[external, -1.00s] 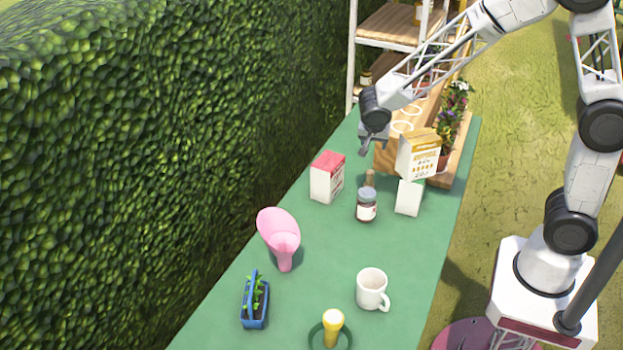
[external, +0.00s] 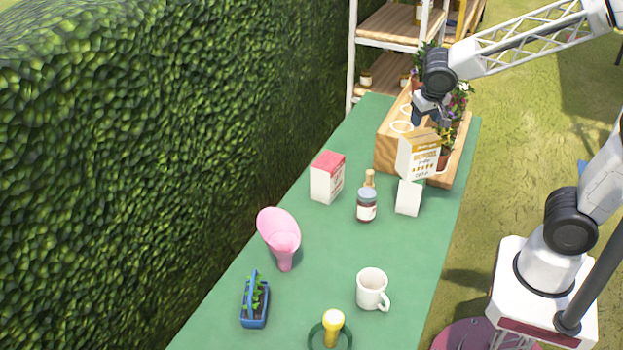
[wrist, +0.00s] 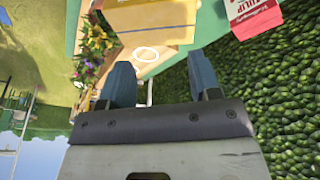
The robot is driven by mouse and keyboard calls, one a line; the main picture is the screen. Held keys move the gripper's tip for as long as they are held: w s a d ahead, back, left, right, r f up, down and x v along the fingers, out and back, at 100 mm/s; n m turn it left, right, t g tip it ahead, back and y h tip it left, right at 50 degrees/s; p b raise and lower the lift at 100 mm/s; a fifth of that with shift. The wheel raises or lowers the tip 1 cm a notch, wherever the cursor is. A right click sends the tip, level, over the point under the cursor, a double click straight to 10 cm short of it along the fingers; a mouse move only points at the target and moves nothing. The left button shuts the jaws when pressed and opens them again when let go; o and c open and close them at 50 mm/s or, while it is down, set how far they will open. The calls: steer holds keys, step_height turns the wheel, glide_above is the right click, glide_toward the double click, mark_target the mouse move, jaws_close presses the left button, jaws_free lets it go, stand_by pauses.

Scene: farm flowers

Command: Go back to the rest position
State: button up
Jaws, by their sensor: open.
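My gripper (external: 428,112) is above the wooden planter box (external: 388,152) at the far end of the green table. In the wrist view my gripper (wrist: 162,85) shows two blue-grey fingers spread apart with nothing between them. The planter's round holes and the potted flowers (wrist: 93,42) lie beyond the fingers there. In the external view the flowers (external: 460,103) stand along the planter's right side, partly hidden by my gripper and a yellow-and-white box.
A hedge (external: 150,170) borders the left; shelves (external: 388,27) stand behind.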

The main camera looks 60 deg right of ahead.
steer(key=s+a+r+n+y, duration=0.1)
steer(key=s+n, duration=0.3)
steer(key=s, duration=0.5)
steer(key=s+a+r+n+y, duration=0.2)
steer(key=s+a+n, duration=0.2)
steer(key=s, duration=0.6)
steer(key=shift+t, duration=0.4)
